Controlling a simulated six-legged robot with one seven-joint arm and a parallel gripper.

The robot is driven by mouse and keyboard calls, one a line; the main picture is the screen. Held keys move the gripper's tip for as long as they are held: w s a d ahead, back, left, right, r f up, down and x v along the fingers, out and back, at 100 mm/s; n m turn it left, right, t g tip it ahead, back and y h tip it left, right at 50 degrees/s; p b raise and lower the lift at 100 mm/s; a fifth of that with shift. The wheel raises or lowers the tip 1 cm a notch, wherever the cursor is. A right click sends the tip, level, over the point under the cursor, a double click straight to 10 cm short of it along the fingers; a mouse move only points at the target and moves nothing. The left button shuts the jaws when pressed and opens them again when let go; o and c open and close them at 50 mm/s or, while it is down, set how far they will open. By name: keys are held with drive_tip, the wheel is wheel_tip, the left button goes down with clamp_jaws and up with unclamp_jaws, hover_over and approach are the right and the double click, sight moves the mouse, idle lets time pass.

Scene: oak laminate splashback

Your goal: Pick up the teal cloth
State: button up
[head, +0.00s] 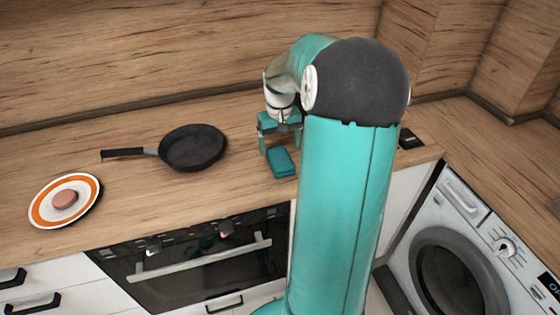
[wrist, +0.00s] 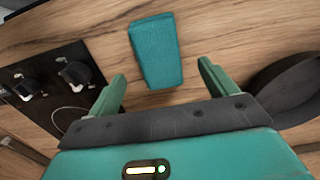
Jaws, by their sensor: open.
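The teal cloth (head: 281,163) is a small folded block lying flat on the wooden worktop, near its front edge. In the wrist view the cloth (wrist: 156,51) lies beyond my fingertips, roughly in line with the gap between them. My gripper (head: 279,144) is just behind and above the cloth in the head view. In the wrist view my gripper (wrist: 162,78) has its two green fingers spread wide with nothing between them. My arm covers the worktop to the right of the cloth in the head view.
A black frying pan (head: 192,147) lies left of the cloth, its handle pointing left. A white plate with an orange ring (head: 46,208) holds a round pinkish item (head: 65,199). An oven (head: 200,262) is below the worktop, and a washing machine (head: 456,265) stands at right.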

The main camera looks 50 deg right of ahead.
sight(280, 157)
drive_tip(key=shift+s+f, duration=0.1)
drive_tip(key=shift+f, duration=2.7)
drive_tip(key=c, duration=1.2)
drive_tip(key=shift+o, duration=0.2)
drive_tip(key=shift+r, duration=0.15)
